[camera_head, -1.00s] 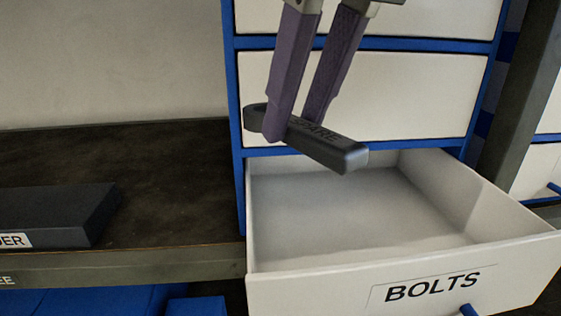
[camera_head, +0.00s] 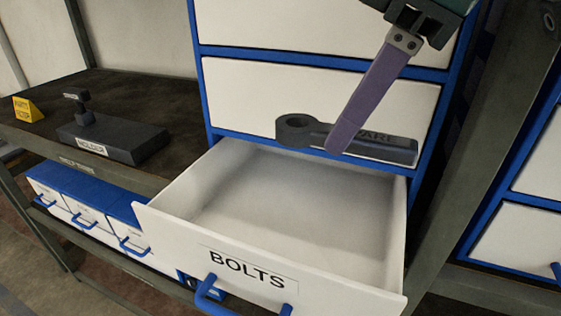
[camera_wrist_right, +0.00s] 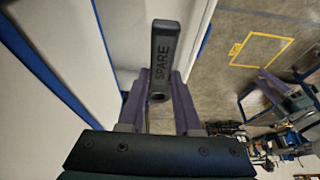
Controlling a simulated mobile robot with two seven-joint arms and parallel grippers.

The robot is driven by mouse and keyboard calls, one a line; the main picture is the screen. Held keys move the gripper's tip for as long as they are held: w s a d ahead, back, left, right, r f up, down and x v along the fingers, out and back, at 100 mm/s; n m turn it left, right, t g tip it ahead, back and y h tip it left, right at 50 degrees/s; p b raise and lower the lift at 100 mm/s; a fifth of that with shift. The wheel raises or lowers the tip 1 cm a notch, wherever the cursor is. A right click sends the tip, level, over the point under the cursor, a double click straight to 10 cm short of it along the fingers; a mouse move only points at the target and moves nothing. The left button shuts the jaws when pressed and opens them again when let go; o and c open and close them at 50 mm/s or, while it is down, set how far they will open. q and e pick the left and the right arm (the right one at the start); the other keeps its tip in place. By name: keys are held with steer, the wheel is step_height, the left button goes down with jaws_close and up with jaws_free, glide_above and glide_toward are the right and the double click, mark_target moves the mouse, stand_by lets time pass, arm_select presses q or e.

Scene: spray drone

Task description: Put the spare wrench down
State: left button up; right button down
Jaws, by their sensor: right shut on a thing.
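The spare wrench (camera_head: 398,149) is dark grey, with a ring end at left and raised lettering "SPARE". My right gripper (camera_head: 340,145) is shut on it and holds it in the air over the back of the open drawer marked BOLTS (camera_head: 200,245). In the right wrist view the wrench (camera_wrist_right: 165,50) sticks out past the purple fingers (camera_wrist_right: 159,84), its ring end near them. The drawer's visible inside is empty. What seems to be my left gripper (camera_wrist_right: 270,82) shows small at the right of the right wrist view; its jaws are unclear.
A dark block marked HOLDER (camera_head: 120,143) with a small dark upright piece (camera_head: 80,104) on it stands on the shelf at left, beside a yellow block (camera_head: 27,109). Blue-handled bins (camera_head: 85,208) sit below. Closed drawers (camera_head: 250,90) rise behind the wrench; a grey post (camera_head: 480,150) stands at right.

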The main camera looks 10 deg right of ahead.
steer(key=p, duration=0.2)
glide_above(328, 257)
steer(key=s+a, duration=0.1)
steer(key=s, duration=0.1)
step_height(328, 257, down, 15)
steer(key=shift+a+r, duration=0.1)
step_height(328, 257, down, 5)
steer(key=shift+r, duration=0.15)
steer(key=shift+f, duration=0.2)
steer(key=c, duration=0.6)
jaws_free()
steer(key=shift+r, duration=0.2)
steer(key=shift+s+r, duration=0.1)
steer(key=shift+r, duration=0.15)
steer(key=v, duration=1.1)
steer(key=shift+d+r, duration=0.15)
steer(key=shift+d, duration=0.1)
